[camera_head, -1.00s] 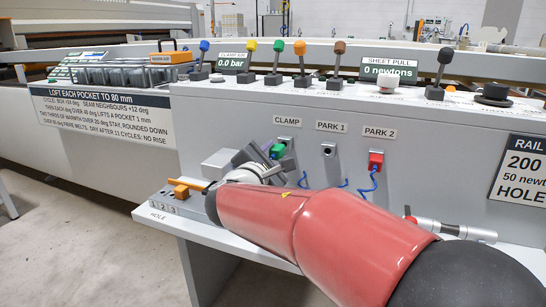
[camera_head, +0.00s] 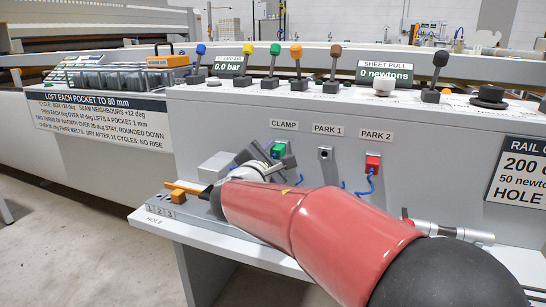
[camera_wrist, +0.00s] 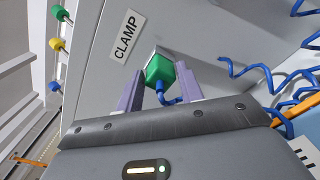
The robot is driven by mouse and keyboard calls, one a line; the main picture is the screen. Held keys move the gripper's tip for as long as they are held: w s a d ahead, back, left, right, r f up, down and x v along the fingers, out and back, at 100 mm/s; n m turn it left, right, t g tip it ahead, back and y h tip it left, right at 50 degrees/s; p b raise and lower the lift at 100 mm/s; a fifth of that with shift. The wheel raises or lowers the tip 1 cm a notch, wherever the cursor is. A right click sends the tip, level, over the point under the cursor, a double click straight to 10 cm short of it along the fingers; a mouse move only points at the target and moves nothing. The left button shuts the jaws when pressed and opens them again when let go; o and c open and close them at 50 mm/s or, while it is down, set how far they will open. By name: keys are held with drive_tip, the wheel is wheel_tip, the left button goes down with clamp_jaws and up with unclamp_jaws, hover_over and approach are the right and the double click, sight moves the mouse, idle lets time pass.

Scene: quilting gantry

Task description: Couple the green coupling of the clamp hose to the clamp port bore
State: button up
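The green coupling (camera_head: 278,150) is at the grey console front, just under the CLAMP label (camera_head: 284,125). In the wrist view the green coupling (camera_wrist: 158,69) sits between the two fingertips of my gripper (camera_wrist: 160,82), which appear to touch its sides. A blue hose (camera_wrist: 171,100) leaves its near side. The coupling's far end is at the port's light plate (camera_wrist: 151,54). The clamp port bore is hidden behind it, so I cannot tell how deep it sits. In the head view my gripper (camera_head: 270,161) reaches the port from the lower left.
To the right are the empty-looking PARK 1 port (camera_head: 325,154) and PARK 2 with a red coupling (camera_head: 372,164) on a blue hose. A shelf (camera_head: 185,230) with a numbered block lies below. Levers (camera_head: 273,65) line the console top. The clamp air display (camera_head: 229,66) reads 0.0 bar.

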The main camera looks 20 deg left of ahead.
drive_tip(key=o, duration=0.4)
drive_tip(key=shift+o, duration=0.2)
drive_tip(key=shift+s, duration=0.1)
drive_tip(key=s, duration=0.7)
drive_tip(key=shift+s+a, duration=0.3)
drive_tip(key=shift+s, duration=0.05)
